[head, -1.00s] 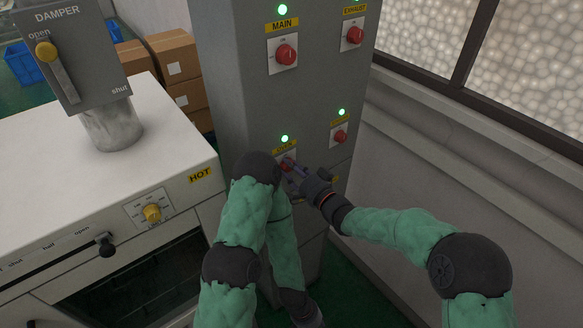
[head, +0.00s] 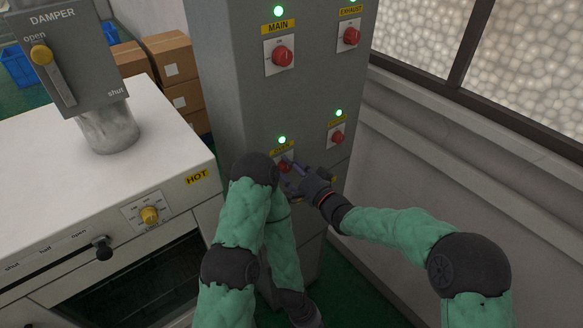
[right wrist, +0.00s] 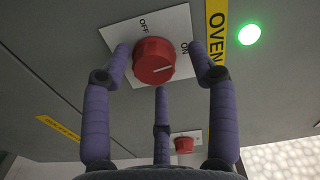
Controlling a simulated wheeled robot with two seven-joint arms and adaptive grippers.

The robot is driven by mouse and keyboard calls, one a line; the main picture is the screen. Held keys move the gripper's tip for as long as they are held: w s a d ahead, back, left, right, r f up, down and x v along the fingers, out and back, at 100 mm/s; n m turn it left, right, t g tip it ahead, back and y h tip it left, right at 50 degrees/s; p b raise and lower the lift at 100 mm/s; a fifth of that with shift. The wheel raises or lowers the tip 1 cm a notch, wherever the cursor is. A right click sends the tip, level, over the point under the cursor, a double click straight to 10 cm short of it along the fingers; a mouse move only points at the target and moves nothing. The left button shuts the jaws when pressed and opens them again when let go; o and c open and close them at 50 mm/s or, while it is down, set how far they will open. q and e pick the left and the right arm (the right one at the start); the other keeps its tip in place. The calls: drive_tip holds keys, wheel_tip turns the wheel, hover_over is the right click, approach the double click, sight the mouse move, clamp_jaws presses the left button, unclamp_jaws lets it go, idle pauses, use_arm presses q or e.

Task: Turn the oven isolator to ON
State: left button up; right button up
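The oven isolator is a red knob (right wrist: 153,60) on a white plate (right wrist: 118,42) beside a yellow OVEN label (right wrist: 216,45). In the right wrist view its white line points to the right, on the ON side; OFF is at the top. A green lamp (right wrist: 249,34) beside the label is lit. My right gripper (right wrist: 160,62) is open, its fingers spread around the knob with gaps visible. In the head view the right gripper (head: 294,168) is close in front of the knob (head: 283,167). My left arm hangs folded; its dark end (head: 305,314) is low, its fingers unclear.
The grey cabinet also bears the MAIN knob (head: 282,56), the EXHAUST knob (head: 351,36) and another red knob (head: 338,137), each with a lit green lamp. The white oven (head: 110,185) stands left, a windowed wall (head: 440,150) right.

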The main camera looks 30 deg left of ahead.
drive_tip(key=v, duration=1.2)
